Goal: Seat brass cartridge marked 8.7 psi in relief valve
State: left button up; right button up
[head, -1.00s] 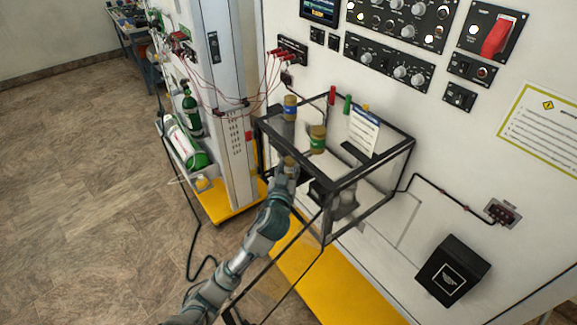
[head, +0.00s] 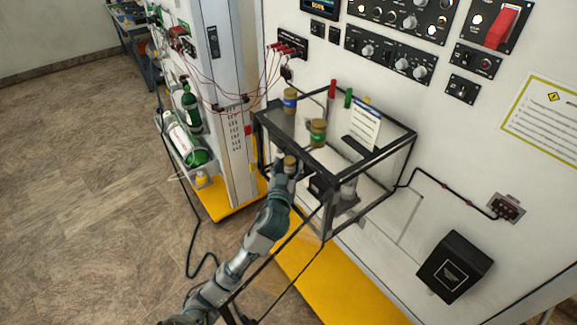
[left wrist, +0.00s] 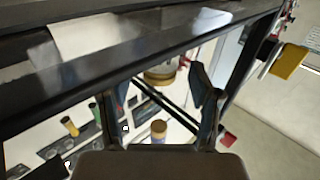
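My left gripper (head: 286,168) is at the near left side of a black-framed, clear-topped stand. Its two fingers are spread apart in the left wrist view (left wrist: 158,95). A brass cartridge (head: 289,161) shows at the fingertips in the head view; I cannot tell whether they touch it. A blue-banded brass cartridge (head: 290,100) and a green-banded one (head: 318,131) stand upright on the stand. Their pressure marks are too small to read. A dark block with a grey cylinder (head: 347,190) sits lower inside the frame; I cannot tell whether it is the relief valve. My right gripper is out of view.
The stand's black bars (head: 368,172) surround the work area and cross close to the gripper. A white card (head: 362,126) and red and green upright pieces stand at its back. A wall panel rises behind.

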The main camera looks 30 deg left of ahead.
pick_arm(q)
jog(key=v, duration=0.7)
jog(key=shift+s, duration=0.25)
jog(key=shift+f, duration=0.1)
dwell(0.4)
